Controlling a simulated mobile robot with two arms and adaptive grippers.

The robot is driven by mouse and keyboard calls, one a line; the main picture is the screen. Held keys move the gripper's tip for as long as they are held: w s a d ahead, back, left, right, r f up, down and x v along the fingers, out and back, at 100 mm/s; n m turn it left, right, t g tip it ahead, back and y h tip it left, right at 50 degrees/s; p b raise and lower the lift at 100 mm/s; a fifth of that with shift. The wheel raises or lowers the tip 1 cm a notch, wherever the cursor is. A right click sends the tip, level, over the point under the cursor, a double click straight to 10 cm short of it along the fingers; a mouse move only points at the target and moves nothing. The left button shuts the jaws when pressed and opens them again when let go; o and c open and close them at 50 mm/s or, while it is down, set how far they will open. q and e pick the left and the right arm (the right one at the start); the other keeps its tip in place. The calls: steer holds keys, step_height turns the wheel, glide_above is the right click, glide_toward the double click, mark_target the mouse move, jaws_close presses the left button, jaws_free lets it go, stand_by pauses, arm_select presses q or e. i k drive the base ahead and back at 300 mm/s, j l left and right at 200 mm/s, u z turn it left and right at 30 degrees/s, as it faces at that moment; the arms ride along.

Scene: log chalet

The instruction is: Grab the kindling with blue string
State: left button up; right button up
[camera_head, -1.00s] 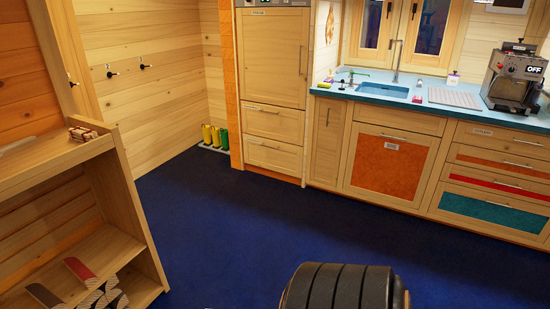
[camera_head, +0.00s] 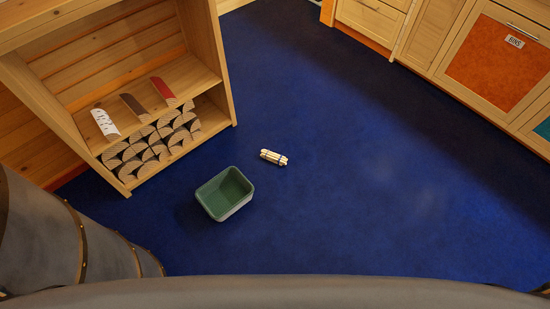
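A small pale bundle (camera_head: 273,157) that looks like kindling lies on the blue floor, near the middle of the head view. Dark bands cross it, but it is too small to tell whether its string is blue. It lies on its side, to the upper right of a green bin (camera_head: 247,200) and apart from it. Neither of my grippers is in view.
A wooden shelf (camera_head: 228,98) at the upper left holds several cut logs (camera_head: 150,150) and three split pieces with white, brown and red faces. Kitchen cabinets (camera_head: 440,40) stand at the upper right. The floor (camera_head: 380,190) right of the bundle is clear.

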mark_target(280, 160)
steer(key=u, duration=0.4)
steer(key=i+l+u, duration=0.15)
steer(key=l+u, duration=0.25)
steer(key=i+l+u, duration=0.1)
steer(key=l+u, duration=0.65)
steer(key=i+l, duration=0.05)
